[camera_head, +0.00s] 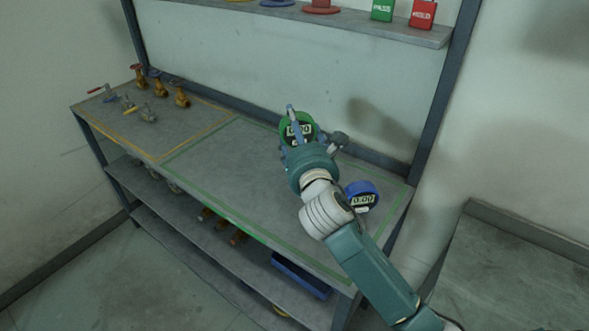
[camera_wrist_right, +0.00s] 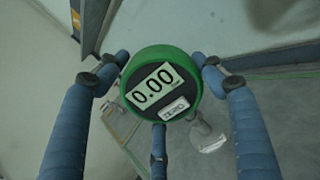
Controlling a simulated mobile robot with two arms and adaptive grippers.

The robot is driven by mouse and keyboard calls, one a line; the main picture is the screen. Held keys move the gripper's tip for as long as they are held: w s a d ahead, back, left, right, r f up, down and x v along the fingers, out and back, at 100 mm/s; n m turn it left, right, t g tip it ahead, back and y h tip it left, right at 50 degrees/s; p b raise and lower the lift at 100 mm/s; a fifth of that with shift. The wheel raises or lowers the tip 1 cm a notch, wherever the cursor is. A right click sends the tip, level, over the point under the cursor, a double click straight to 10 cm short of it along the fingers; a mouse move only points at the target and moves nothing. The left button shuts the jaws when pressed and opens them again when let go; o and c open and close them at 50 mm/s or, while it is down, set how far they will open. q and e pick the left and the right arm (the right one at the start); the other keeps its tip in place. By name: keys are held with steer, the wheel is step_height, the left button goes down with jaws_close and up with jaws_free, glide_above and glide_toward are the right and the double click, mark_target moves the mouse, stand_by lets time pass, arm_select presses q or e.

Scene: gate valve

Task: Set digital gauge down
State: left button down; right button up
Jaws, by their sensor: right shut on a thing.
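A green digital gauge (camera_head: 301,125) with a display reading 0.00 is in my right gripper (camera_head: 297,133), over the back of the table's green-outlined area. In the right wrist view the green gauge (camera_wrist_right: 161,97) sits between the blue fingers of the right gripper (camera_wrist_right: 163,95), which are closed around its rim. A metal stem shows below the gauge. I cannot tell whether the gauge touches the table. A second digital gauge, blue (camera_head: 361,196), stands on the table to the right of my right arm. My left gripper is not in view.
The grey table (camera_head: 230,175) has a bare middle inside the green outline. Several valves (camera_head: 181,94) stand in the yellow-outlined area at left. An upper shelf (camera_head: 385,33) holds red and green boxes. Lower shelves hold brass-coloured parts and a blue tray (camera_head: 300,275).

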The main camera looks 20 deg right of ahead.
step_height(320, 180, down, 8)
steer(key=shift+r+b, duration=0.15)
steer(key=shift+b, duration=0.25)
steer(key=shift+a+f+b, duration=0.1)
steer(key=shift+f+b, duration=0.4)
steer(key=shift+f, duration=1.7)
steer(key=shift+f, duration=0.15)
steer(key=o, duration=1.5)
steer(key=s, duration=0.4)
steer(key=s+b, duration=0.1)
steer(key=s, duration=0.3)
steer(key=s+a, duration=0.1)
steer(key=s, duration=0.3)
steer(key=shift+b, duration=0.35)
